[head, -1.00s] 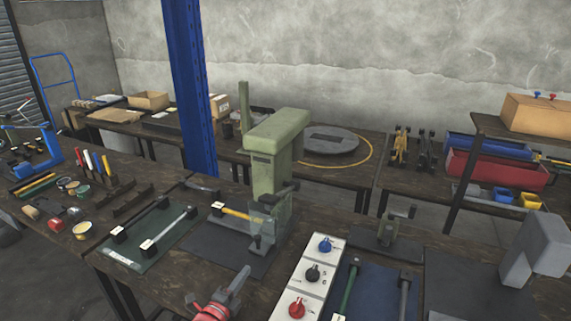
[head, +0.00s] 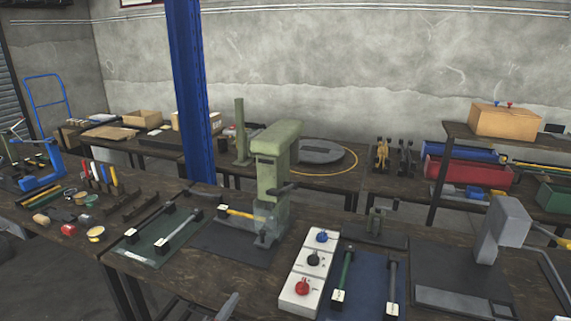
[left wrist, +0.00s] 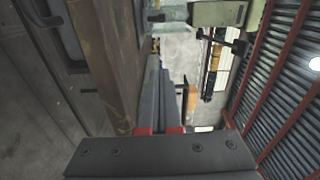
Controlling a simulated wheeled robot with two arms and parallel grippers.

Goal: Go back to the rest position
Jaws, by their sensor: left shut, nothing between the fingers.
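My left gripper (head: 226,307) shows only in part at the bottom edge of the head view, near the front edge of the workbench (head: 165,282). In the left wrist view its dark fingers (left wrist: 161,75) lie together, with nothing between them. The green press (head: 277,180) stands on the bench beyond it, apart from it. The white control panel (head: 309,268), with blue, black and red knobs, lies to the right of the gripper. My right gripper is not in the head view.
A green mat (head: 162,243) with metal rods lies left of the green press. A blue mat (head: 366,293) with two rods lies right of the panel. A grey press (head: 501,230) stands at the right. A blue post (head: 190,90) rises behind the bench.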

